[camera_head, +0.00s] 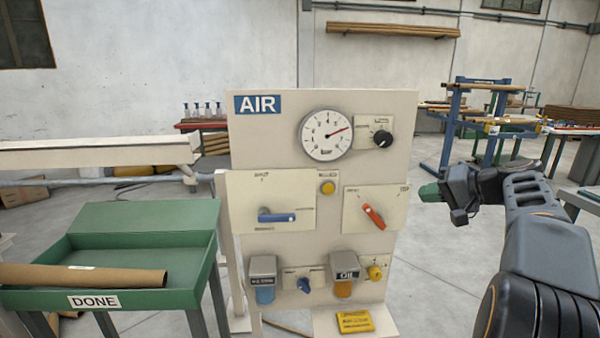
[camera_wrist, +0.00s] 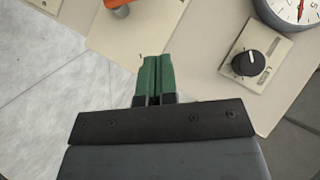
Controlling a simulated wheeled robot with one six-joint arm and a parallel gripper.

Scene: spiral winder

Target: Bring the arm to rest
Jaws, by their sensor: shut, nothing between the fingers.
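My gripper (camera_head: 430,192) is at the right in the head view, with the arm raised beside the cream AIR panel (camera_head: 270,170). Its green fingertips point left toward the panel's right edge and stand apart from it. In the wrist view my gripper (camera_wrist: 154,80) shows both green fingers pressed together with nothing between them. Beyond the fingertips the wrist view shows the orange-red lever (camera_wrist: 120,5), the black knob (camera_wrist: 246,63) and part of the gauge (camera_wrist: 292,12).
The panel carries a blue lever (camera_head: 277,216), a red lever (camera_head: 374,216) and a gauge (camera_head: 326,135). A green DONE tray (camera_head: 190,265) with a cardboard tube (camera_head: 80,277) stands at the left. A blue rack (camera_head: 455,125) stands behind my arm. Open floor lies right of the panel.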

